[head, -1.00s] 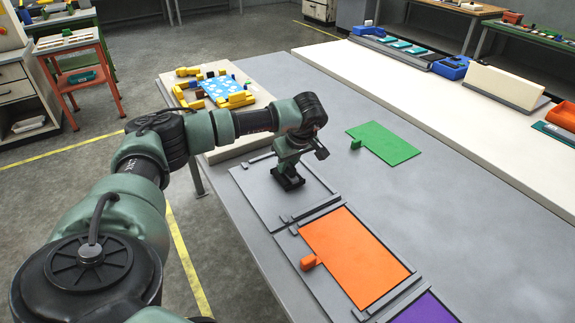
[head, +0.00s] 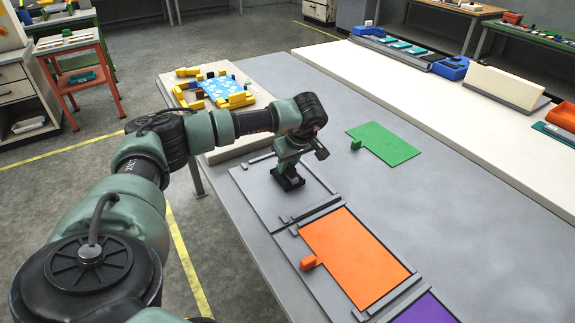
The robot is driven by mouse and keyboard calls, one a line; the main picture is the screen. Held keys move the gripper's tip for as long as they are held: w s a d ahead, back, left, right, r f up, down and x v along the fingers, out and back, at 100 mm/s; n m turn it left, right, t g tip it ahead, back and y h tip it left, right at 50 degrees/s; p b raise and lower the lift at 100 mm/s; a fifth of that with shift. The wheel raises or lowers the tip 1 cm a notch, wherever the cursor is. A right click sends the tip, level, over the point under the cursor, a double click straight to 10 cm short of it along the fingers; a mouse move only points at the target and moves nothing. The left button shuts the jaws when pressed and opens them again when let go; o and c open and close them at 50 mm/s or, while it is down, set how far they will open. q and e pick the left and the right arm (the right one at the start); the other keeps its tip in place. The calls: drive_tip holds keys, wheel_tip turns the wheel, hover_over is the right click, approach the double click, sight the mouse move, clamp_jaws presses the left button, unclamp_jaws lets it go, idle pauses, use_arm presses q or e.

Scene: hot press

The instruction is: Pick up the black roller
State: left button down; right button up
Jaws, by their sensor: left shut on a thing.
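My left gripper (head: 288,182) points down over the bare grey plate (head: 258,200) at the left edge of the table. It is shut on the black roller, but the roller's outline cannot be told apart from the gripper's own black parts. I cannot tell whether the roller touches the plate. My right gripper is not in view.
An orange sheet (head: 353,255) with a tab lies on the neighbouring plate. A purple sheet (head: 426,310) is in the near right. A green sheet (head: 392,145) lies on the grey table (head: 475,215). Yellow blocks (head: 237,100) lie on a board behind my arm.

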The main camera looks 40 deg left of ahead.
use_arm(q)
wheel_tip(320, 180, up, 20)
drive_tip(key=b, duration=0.1)
drive_tip(key=shift+b, duration=0.4)
drive_tip(key=c, duration=2)
unclamp_jaws()
clamp_jaws()
